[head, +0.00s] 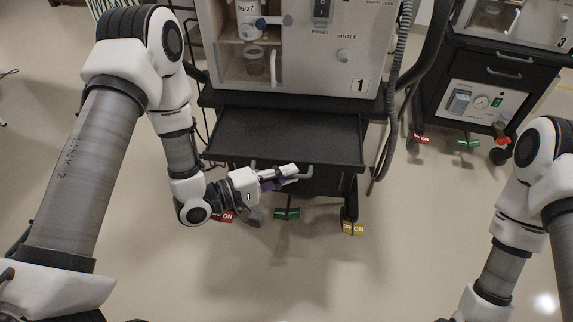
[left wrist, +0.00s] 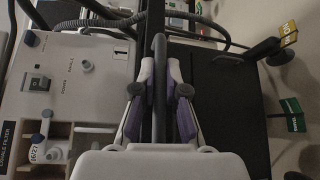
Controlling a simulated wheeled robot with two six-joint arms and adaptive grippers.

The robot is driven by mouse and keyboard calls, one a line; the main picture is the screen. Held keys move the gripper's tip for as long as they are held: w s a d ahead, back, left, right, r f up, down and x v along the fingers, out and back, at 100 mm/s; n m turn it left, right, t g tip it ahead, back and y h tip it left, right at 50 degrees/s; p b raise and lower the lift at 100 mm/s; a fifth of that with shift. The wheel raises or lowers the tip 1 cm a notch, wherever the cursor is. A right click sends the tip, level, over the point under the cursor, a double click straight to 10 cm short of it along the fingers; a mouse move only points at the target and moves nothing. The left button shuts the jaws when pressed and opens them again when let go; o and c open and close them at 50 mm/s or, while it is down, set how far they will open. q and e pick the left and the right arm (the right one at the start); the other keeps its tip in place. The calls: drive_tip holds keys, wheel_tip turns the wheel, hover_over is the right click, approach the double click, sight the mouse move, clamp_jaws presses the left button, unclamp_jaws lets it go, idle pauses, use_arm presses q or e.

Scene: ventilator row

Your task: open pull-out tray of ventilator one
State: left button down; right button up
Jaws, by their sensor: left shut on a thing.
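Ventilator one (head: 310,62) is a pale cabinet with a "1" label on a dark cart; its panel also shows in the left wrist view (left wrist: 70,75). Its black pull-out tray (head: 285,135) stands out in front below the cabinet, with its flat top bare. A grey bar handle (head: 307,173) runs along the tray's front. My left gripper (head: 283,176) is at this handle, partly hiding it. In the left wrist view, the purple-padded fingers (left wrist: 158,105) are closed on the grey handle bar (left wrist: 159,60). My right arm shows at the right edge; its gripper is out of view.
Ventilator three's cart (head: 490,75) stands to the right, with a drawer handle and a small panel. Red, green (head: 287,214) and yellow (head: 353,229) tags sit low at the cart. A corrugated hose (head: 396,90) hangs at its right side. The floor in front is clear.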

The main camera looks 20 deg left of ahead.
use_arm(q)
drive_tip(key=shift+s, duration=0.1)
drive_tip(key=c, duration=1.2)
unclamp_jaws()
drive_tip(key=v, duration=1.2)
drive_tip(key=shift+f, duration=0.1)
